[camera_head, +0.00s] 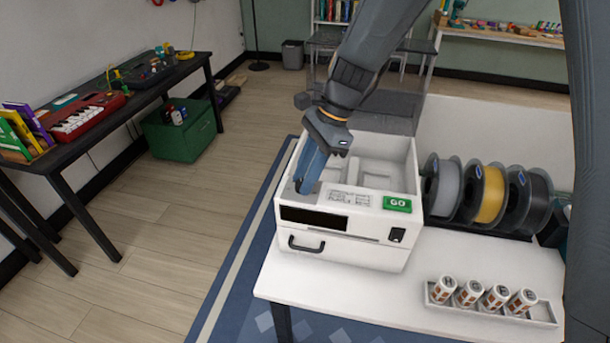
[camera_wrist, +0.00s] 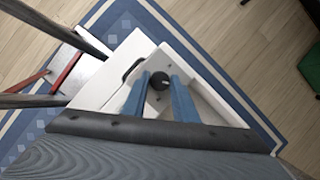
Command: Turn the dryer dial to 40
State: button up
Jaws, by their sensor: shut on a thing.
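The white dryer (camera_head: 345,255) stands on the white table. It has a dark display window, a black handle and a green GO button (camera_head: 397,204). A label panel (camera_head: 349,197) lies on its top front, too small to read. My gripper (camera_head: 307,188) points down at the dryer's top left front corner, and its blue fingers hide the dial in the head view. In the wrist view the round black dial (camera_wrist: 160,81) sits between the tips of the two blue fingers, which are shut on it. I cannot read the dial's setting.
Filament spools (camera_head: 490,195) stand right of the dryer. A white tray (camera_head: 540,313) with several small labelled cylinders lies at the table's front right. The white table (camera_head: 405,270) is bare between dryer and tray. A dark bench (camera_head: 125,105) is at the left.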

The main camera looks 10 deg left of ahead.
jog(key=n+g+h+p, duration=0.1)
jog(key=n, duration=0.3)
jog(key=shift+w+a, duration=0.1)
jog(key=n+h, duration=0.1)
jog(key=n, duration=0.1)
jog(key=n+g+h+p, duration=0.1)
jog(key=n, duration=0.2)
jog(key=shift+w+a+n, duration=0.1)
jog(key=shift+a+n, duration=0.1)
jog(key=shift+n, duration=0.1)
jog(key=n+h, duration=0.1)
jog(key=n, duration=0.1)
jog(key=n+h, duration=0.1)
jog(key=n, duration=0.2)
jog(key=shift+a, duration=0.2)
jog(key=n+h, duration=0.1)
jog(key=n, duration=0.1)
jog(key=n+t, duration=0.1)
jog(key=n, duration=0.2)
jog(key=shift+a+h, duration=0.1)
jog(key=shift+h, duration=0.3)
jog(key=o, duration=1)
